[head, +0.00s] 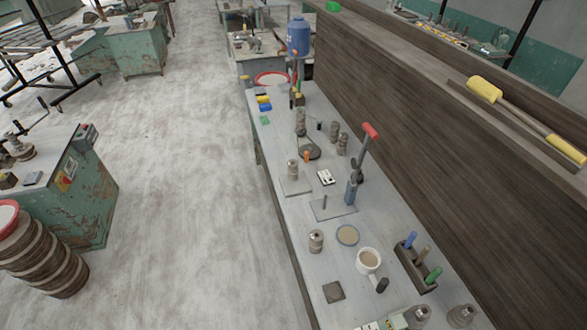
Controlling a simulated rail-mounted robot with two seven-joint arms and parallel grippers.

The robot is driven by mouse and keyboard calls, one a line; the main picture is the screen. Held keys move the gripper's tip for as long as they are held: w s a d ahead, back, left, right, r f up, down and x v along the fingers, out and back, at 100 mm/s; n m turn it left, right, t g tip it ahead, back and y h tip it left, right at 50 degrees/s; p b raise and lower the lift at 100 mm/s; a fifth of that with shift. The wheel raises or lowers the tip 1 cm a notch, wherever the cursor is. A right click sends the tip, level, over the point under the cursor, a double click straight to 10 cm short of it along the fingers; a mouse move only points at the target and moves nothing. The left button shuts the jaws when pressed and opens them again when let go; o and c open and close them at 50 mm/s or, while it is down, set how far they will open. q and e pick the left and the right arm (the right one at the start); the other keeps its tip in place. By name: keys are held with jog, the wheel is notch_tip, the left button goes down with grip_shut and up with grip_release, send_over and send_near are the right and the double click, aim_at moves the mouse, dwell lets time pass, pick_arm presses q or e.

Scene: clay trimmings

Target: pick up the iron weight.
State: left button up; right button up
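Several small grey-brown metal pieces shaped like knobbed weights stand on the long pale bench (285,225). One weight-like piece (316,241) stands upright by itself near the bench's left edge. Another weight-like piece (292,170) stands on a thin plate farther back. Two more, a left one (418,316) and a right one (461,316), show at the bottom edge, partly cut off. I cannot tell for certain which is the iron weight. Neither of my grippers is in view.
A dark square pad (333,292) lies in front. A red-handled lever tool (353,190) stands behind. A rack with coloured handles (414,265) is at right, near the wooden partition (450,150).

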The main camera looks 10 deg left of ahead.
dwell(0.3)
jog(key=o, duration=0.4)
